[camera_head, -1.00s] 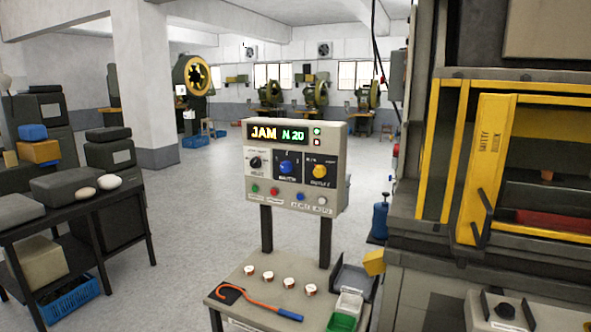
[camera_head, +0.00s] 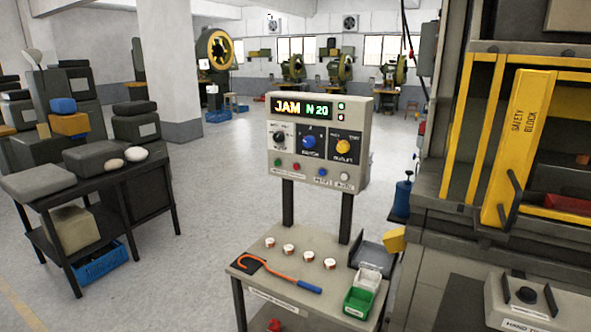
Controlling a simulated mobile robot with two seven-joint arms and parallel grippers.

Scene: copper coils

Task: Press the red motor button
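A grey control panel (camera_head: 330,190) stands on two dark posts near the middle of the head view. Its display (camera_head: 301,107) reads "JAM N 20". Along its lower edge are a small green button (camera_head: 278,162), a red button (camera_head: 296,167), a blue button (camera_head: 322,172) and a whitish button (camera_head: 346,177). The labels under them are too small to read. Above them are a black-and-white knob, a blue knob (camera_head: 309,142) and a yellow knob (camera_head: 343,146). Another red item (camera_head: 274,325) shows low at the bottom edge, partly cut off. Neither of my grippers is in view.
A press with a yellow guard (camera_head: 497,145) stands at right. A dark bench (camera_head: 90,187) stands at left. Floor between is clear.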

